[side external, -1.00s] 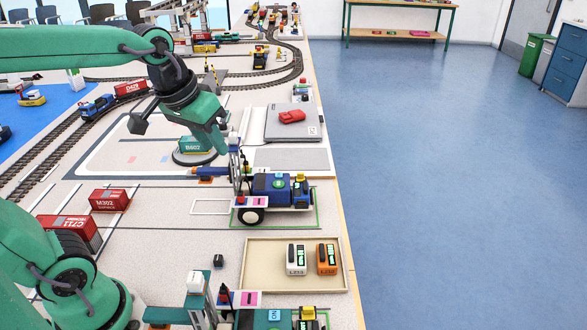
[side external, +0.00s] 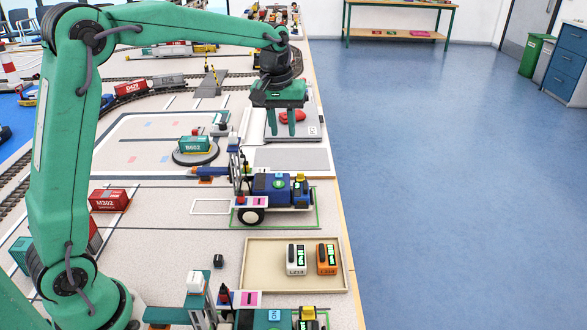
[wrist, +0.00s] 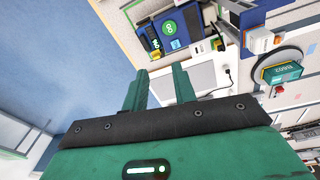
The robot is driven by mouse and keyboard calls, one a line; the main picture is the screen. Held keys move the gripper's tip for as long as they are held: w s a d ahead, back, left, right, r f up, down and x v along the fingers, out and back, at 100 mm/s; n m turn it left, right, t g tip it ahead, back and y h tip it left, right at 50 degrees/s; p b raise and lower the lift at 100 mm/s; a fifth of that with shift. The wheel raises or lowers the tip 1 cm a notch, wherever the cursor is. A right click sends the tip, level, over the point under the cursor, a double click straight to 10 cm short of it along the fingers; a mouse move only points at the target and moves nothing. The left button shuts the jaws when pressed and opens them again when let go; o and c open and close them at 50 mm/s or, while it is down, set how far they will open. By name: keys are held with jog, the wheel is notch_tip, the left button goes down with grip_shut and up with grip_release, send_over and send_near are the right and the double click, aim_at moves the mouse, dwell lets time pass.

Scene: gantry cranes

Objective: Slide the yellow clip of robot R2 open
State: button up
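A blue wheeled robot (side external: 270,186) stands inside a green outline near the table's right edge; it also shows at the top of the wrist view (wrist: 180,28). A teal robot (side external: 262,320) is partly cut off at the bottom edge. I cannot read which one is R2. Small yellow parts show on both, but I cannot make out the clip or its state. My gripper (side external: 281,131) points down, open and empty, over the grey flat case beyond the blue robot. In the wrist view my gripper's fingers (wrist: 160,88) are apart with nothing between them.
A red object (side external: 294,116) lies on the grey case (side external: 312,130). A tray (side external: 262,282) holds a white battery (side external: 296,259) and an orange battery (side external: 327,259). A green container (side external: 195,144) sits on a round turntable (side external: 196,157). A mast (side external: 235,165) stands left of the blue robot.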

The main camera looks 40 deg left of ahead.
jog(key=n+g, duration=0.1)
jog(key=n, duration=0.1)
send_over(301, 177)
notch_tip(301, 177, down, 8)
jog(key=shift+w+a+f, duration=0.1)
jog(key=shift+a+f, duration=0.05)
jog(key=shift+f, duration=0.1)
jog(key=shift+f, duration=0.1)
jog(key=shift+f, duration=3.85)
jog(key=shift+c, duration=0.2)
grip_shut()
